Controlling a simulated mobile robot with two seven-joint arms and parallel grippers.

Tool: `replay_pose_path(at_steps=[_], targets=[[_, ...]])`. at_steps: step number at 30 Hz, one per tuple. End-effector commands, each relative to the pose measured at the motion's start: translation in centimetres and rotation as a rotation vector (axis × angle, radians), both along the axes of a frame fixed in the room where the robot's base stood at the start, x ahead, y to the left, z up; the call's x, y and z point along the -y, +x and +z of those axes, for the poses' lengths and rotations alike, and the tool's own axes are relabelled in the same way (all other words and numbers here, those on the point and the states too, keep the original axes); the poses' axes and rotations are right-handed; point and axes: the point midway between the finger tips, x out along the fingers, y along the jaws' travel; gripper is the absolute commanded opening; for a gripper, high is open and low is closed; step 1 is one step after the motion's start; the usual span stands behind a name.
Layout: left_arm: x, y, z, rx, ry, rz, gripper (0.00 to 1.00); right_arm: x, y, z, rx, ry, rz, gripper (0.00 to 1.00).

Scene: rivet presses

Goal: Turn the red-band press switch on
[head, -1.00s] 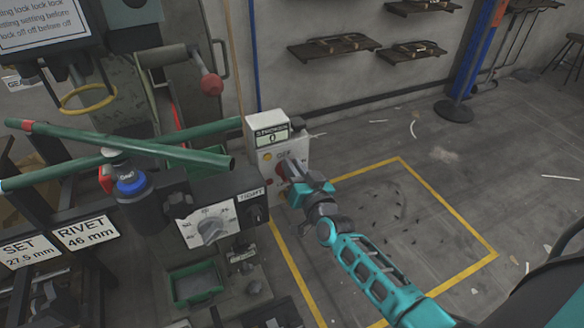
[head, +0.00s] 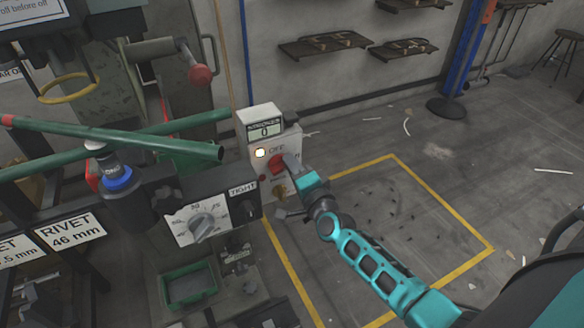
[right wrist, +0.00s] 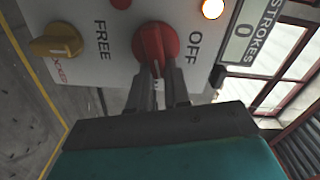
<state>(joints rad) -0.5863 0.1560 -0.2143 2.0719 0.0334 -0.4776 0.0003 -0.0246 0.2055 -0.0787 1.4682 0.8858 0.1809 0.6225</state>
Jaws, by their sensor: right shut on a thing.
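The switch is a red rotary knob (head: 277,163) on the pale control box (head: 290,143) beside the press. It shows larger in the right wrist view (right wrist: 155,42), between the words FREE and OFF. My right gripper (head: 290,168) reaches it from the right, and its fingers (right wrist: 158,78) are shut on the knob. A round lamp (head: 260,153) near the knob glows bright; it also glows in the right wrist view (right wrist: 213,8). The knob's exact pointing is partly hidden by the fingers. My left gripper is out of view.
A yellow knob (right wrist: 57,46) sits beside the red one. A counter (head: 265,130) reads 0. A grey dial (head: 203,226), green tubes (head: 150,140) and a red-ball lever (head: 200,75) stand to the left. The yellow-lined floor area (head: 400,215) is clear apart from small debris.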

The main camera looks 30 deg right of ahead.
Motion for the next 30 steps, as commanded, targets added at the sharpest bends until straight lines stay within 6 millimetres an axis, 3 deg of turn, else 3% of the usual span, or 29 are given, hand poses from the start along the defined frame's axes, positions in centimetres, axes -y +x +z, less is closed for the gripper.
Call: replay_pose_path(at_steps=[12,30], targets=[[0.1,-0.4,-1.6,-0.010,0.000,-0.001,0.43,0.1,0.0,-0.7,0.014,0.239,-0.001,0.00],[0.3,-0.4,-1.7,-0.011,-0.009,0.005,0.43,0.1,0.0,-0.7,0.016,0.294,0.000,0.00]])
